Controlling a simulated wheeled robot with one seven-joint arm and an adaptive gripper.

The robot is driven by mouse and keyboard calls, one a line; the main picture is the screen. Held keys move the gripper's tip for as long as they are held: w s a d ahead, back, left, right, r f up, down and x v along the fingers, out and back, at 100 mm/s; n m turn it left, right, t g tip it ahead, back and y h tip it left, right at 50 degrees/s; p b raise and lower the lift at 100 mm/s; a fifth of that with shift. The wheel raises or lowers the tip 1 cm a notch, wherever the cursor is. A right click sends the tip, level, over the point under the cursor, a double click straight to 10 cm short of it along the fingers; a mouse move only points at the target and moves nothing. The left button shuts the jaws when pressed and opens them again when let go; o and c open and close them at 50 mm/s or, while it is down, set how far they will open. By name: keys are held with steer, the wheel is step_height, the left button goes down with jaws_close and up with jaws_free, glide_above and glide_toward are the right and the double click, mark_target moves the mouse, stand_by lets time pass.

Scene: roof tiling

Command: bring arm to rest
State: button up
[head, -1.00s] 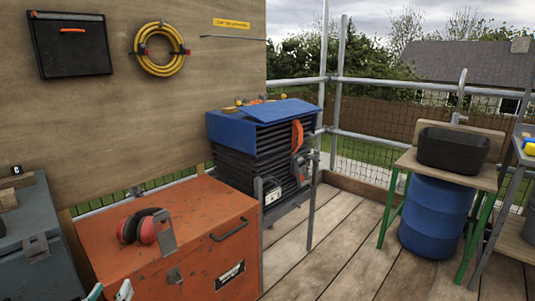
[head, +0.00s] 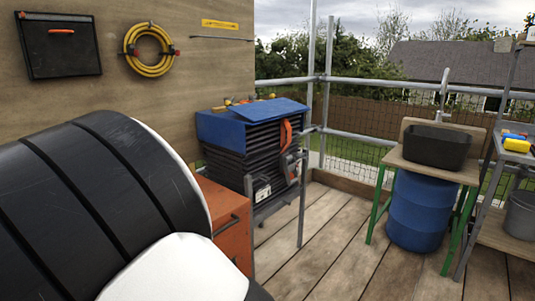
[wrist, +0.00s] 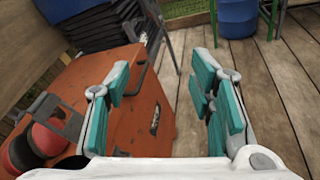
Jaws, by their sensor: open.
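My gripper (wrist: 162,88) shows in the wrist view with its two teal-padded fingers spread wide and nothing between them. It hangs above the orange chest (wrist: 128,80) and the plank floor at the chest's right side. The red ear defenders (wrist: 40,140) lie on the chest at the left of the wrist view, left of my left finger. In the head view my own arm fills the lower left and hides most of the orange chest (head: 226,215); the gripper itself is out of that view.
A stack of black trays with a blue cover (head: 255,125) stands behind the chest. A black tub (head: 437,147) sits on a green-legged bench, with a blue barrel (head: 418,210) below. Shelving stands at right. The plank floor (head: 330,235) between is clear.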

steer(key=s+d+r+m+g+h, duration=0.1)
steer(key=d+r+m+g, duration=0.25)
steer(key=d, duration=0.45)
steer(key=s+d+r+m+g+h, duration=0.15)
steer(key=d+m, duration=0.25)
steer(key=d, duration=0.5)
steer(key=s+d+r+m+g, duration=0.2)
steer(key=d+r+m+g, duration=0.1)
steer(key=d, duration=0.5)
steer(key=s+d+r+m+g+y, duration=0.25)
steer(key=s+d+m+g, duration=0.35)
steer(key=s+d, duration=0.55)
steer(key=s+f+m+y, duration=0.2)
steer(key=s+m+y, duration=0.7)
steer(key=s, duration=1.1)
step_height(320, 180, up, 28)
steer(key=m+t+h+p, duration=0.1)
steer(key=t+p, duration=0.3)
steer(key=p, duration=2.2)
steer(key=shift+d+h+p, duration=0.25)
steer(key=shift+h+p, duration=0.15)
steer(key=shift+h, duration=0.2)
steer(key=shift+m, duration=0.25)
